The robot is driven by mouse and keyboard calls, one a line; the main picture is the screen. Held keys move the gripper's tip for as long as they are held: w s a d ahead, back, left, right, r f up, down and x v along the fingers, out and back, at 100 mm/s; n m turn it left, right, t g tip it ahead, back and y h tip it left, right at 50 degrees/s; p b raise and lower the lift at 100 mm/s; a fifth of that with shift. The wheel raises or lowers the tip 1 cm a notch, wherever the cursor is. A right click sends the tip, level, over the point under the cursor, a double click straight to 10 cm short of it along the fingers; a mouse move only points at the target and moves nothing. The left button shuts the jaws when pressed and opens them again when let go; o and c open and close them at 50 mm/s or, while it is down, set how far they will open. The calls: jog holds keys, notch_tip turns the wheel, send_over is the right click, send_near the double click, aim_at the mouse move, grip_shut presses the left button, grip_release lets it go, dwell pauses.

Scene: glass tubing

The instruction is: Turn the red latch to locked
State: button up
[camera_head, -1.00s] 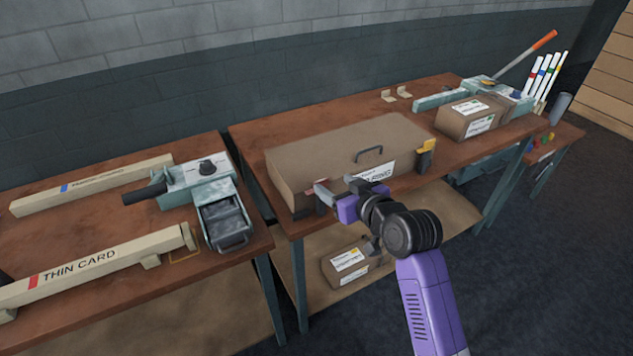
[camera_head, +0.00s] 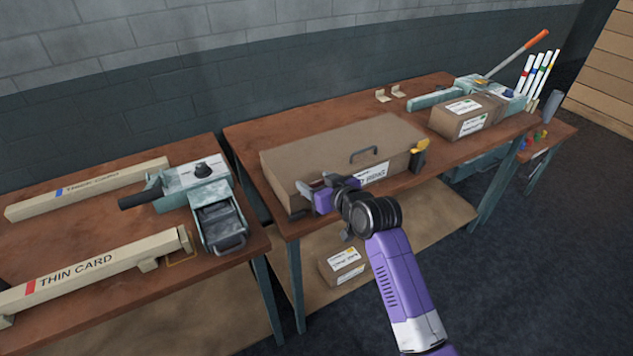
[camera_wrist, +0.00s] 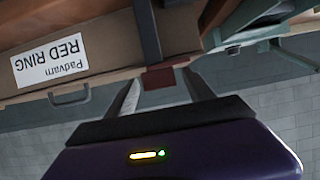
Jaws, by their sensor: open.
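A long brown box (camera_head: 345,150) stands on the middle table with a handle on its lid. Its white label (camera_wrist: 48,62) reads "Padvarn RED RING", upside down in the wrist view. A dark red latch block (camera_wrist: 158,78) shows at the box's edge in the wrist view, between the tips of my two fingers. My gripper (camera_head: 304,198) is open at the left front corner of the box; it also shows in the wrist view (camera_wrist: 164,82). I cannot tell whether the fingers touch the latch. In the head view my gripper mostly hides the latch.
A yellow latch (camera_head: 421,146) sits at the box's right end. A bench device with a black handle (camera_head: 140,198) and drawer stands on the left table, beside beams marked "THIN CARD" (camera_head: 82,268). A smaller carton (camera_head: 465,117) stands at the right.

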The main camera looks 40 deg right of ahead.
grip_shut()
jog(key=shift+m+h+p, duration=0.3)
jog(key=shift+p, duration=0.1)
jog(key=shift+a+g+h, duration=0.1)
jog(key=shift+g+h, duration=0.2)
jog(key=shift+m+g+h+p, duration=0.3)
jog(key=shift+m+g+h, duration=0.1)
jog(key=shift+m+h, duration=0.7)
jog(key=m+g+h+b, duration=0.2)
jog(key=b, duration=0.1)
jog(key=m+h+b, duration=0.1)
jog(key=m, duration=0.1)
jog(key=shift+w+f+g, duration=0.15)
jog(key=shift+f+g, duration=0.15)
jog(key=shift+g, duration=0.1)
jog(key=m+g+h+b, duration=0.1)
jog(key=m+g+b, duration=0.2)
jog(key=b, duration=0.1)
jog(key=m+g+h+b, duration=0.2)
jog(key=m+g+b, duration=0.1)
jog(key=g+b, duration=0.1)
jog(key=shift+b, duration=0.4)
jog(key=m+g+b, duration=0.5)
jog(key=shift+s+r+b, duration=0.15)
jog(key=shift+s+b, duration=0.05)
jog(key=shift+b, duration=0.15)
jog(key=shift+g, duration=0.4)
